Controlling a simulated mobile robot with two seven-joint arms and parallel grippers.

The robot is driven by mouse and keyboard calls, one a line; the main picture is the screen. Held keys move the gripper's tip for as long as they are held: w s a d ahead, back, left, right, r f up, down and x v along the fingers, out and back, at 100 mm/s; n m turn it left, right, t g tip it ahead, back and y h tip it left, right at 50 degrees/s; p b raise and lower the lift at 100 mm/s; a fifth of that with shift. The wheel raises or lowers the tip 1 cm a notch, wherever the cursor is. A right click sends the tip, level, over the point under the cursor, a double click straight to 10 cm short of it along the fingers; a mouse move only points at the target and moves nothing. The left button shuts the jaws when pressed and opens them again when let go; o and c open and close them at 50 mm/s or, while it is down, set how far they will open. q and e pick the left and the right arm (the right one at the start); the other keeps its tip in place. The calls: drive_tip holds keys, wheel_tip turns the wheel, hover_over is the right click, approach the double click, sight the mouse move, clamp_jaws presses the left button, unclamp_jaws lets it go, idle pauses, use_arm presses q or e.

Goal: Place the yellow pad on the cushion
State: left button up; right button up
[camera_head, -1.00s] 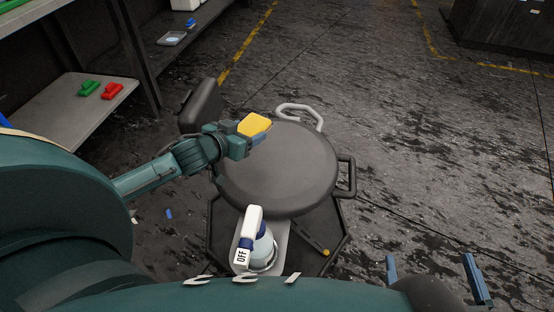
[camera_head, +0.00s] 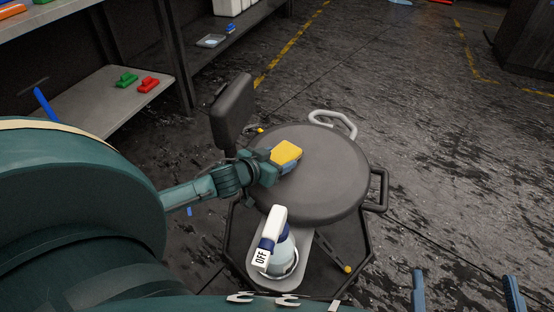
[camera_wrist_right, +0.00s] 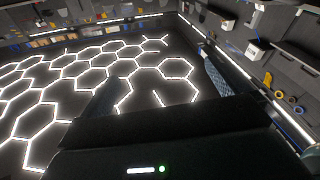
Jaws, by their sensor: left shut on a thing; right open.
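The yellow pad (camera_head: 286,152) is held in my left gripper (camera_head: 280,163), which is shut on it. The pad is over the left part of the round dark grey cushion (camera_head: 325,180) of a low stool. I cannot tell whether the pad touches the cushion. My right gripper (camera_head: 465,292) is open and empty at the lower right of the head view, away from the stool. Its fingers also show in the right wrist view (camera_wrist_right: 155,95), with nothing between them.
A spray bottle (camera_head: 276,240) labelled OFF stands on the stool's grey tray in front of the cushion. A dark backrest (camera_head: 233,110) rises behind left. A shelf (camera_head: 110,100) at left holds green and red objects. The floor at right is clear.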

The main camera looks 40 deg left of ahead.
use_arm(q)
drive_tip(key=shift+f, duration=0.1)
drive_tip(key=o, duration=1)
drive_tip(key=shift+r, duration=0.2)
drive_tip(key=shift+s+r, duration=0.1)
drive_tip(key=shift+s, duration=0.3)
drive_tip(key=p+v, duration=0.4)
drive_tip(key=v, duration=0.5)
drive_tip(key=shift+s+r, duration=0.15)
drive_tip(key=shift+s, duration=0.2)
drive_tip(key=shift+s+a+r, duration=0.1)
drive_tip(key=shift+s+r, duration=0.15)
drive_tip(key=shift+s, duration=0.4)
use_arm(e)
drive_tip(key=shift+d+f+m+g+h, duration=0.1)
drive_tip(key=shift+d+m+g+h, duration=0.2)
drive_tip(key=shift+d+g+h, duration=0.45)
use_arm(q)
drive_tip(key=shift+r, duration=0.1)
use_arm(e)
drive_tip(key=shift+a, duration=0.1)
